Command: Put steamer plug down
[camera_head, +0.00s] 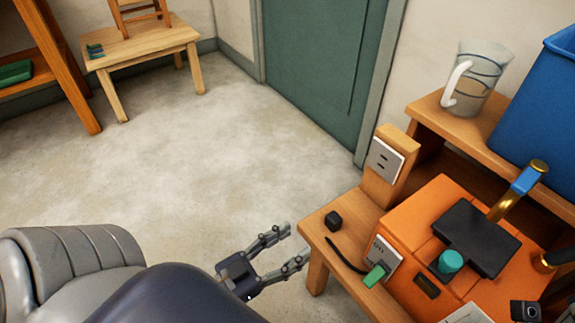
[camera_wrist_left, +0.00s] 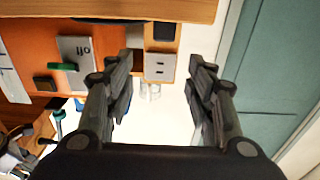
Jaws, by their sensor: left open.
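The steamer plug (camera_head: 333,220) looks like a small black block and rests on the wooden bench. It also shows in the left wrist view (camera_wrist_left: 164,31). A black cord (camera_head: 345,257) lies on the bench close to it and runs towards the orange steamer (camera_head: 420,215). My left gripper (camera_head: 296,243) is open and empty, off the bench's left edge, with its fingers pointing towards the bench. It is apart from the plug. In the left wrist view, the plug lies beyond and between the spread fingers. My right gripper is not in view.
A white socket plate (camera_head: 386,160) stands on a wooden post behind the plug. A green switch (camera_head: 374,276) sits on the steamer's panel. A glass jug (camera_head: 478,80) and blue bin (camera_head: 540,110) stand on the upper shelf. The floor left of the bench (camera_head: 312,226) is clear.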

